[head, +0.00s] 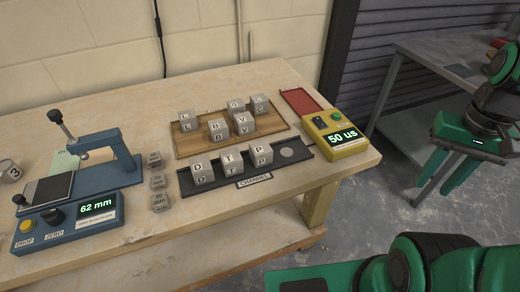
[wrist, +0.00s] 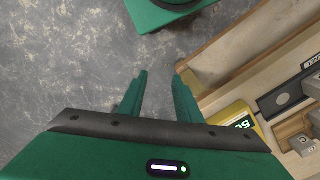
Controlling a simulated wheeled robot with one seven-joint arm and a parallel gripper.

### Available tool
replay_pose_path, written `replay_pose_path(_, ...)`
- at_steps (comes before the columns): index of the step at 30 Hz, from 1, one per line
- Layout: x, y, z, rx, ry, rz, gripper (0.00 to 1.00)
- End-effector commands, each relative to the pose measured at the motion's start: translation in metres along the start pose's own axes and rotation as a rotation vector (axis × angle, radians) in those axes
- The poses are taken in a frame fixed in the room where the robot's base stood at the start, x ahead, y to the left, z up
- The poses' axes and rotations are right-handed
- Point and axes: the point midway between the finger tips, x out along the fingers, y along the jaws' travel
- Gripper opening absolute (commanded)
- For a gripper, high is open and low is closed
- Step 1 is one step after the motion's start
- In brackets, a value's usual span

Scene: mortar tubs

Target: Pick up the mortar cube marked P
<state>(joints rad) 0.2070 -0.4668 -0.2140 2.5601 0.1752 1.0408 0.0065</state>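The cube marked P (head: 257,155) is a grey block in a dark tray labelled CHANNEL (head: 273,172). It stands at the right end of a row with cubes D (head: 202,171) and T (head: 231,164). A pale round spot lies in the tray to its right. My gripper (head: 436,188) is at the right in the head view, off the table and well apart from the cube. In the wrist view my gripper (wrist: 160,78) has its two green fingers apart with only floor between them. A cube (wrist: 314,85) is cut off at that view's right edge; its letter is unreadable.
A wooden tray (head: 190,149) with several lettered cubes stands behind the dark tray. A yellow meter (head: 336,134) reading 50 us and a red tray (head: 301,101) are to the right. A blue gauge (head: 70,227) and small weights (head: 158,182) are left. A grey bench (head: 440,58) stands beyond.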

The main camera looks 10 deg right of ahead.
Motion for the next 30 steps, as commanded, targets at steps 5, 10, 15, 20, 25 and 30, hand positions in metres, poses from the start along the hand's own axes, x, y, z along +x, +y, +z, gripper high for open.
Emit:
replay_pose_path(5, -0.006, 0.003, 0.008, 0.007, 0.013, -0.007, 0.48)
replay_pose_path(10, -0.013, -0.028, -0.014, 0.082, 0.021, -0.012, 0.48)
replay_pose_path(15, -0.022, -0.097, -0.044, 0.217, 0.015, -0.045, 0.48)
replay_pose_path(20, -0.024, -0.173, -0.058, 0.350, -0.030, -0.092, 0.48)
replay_pose_path(25, -0.024, -0.257, -0.052, 0.491, -0.125, -0.137, 0.48)
replay_pose_path(30, -0.025, -0.325, -0.032, 0.612, -0.242, -0.158, 0.48)
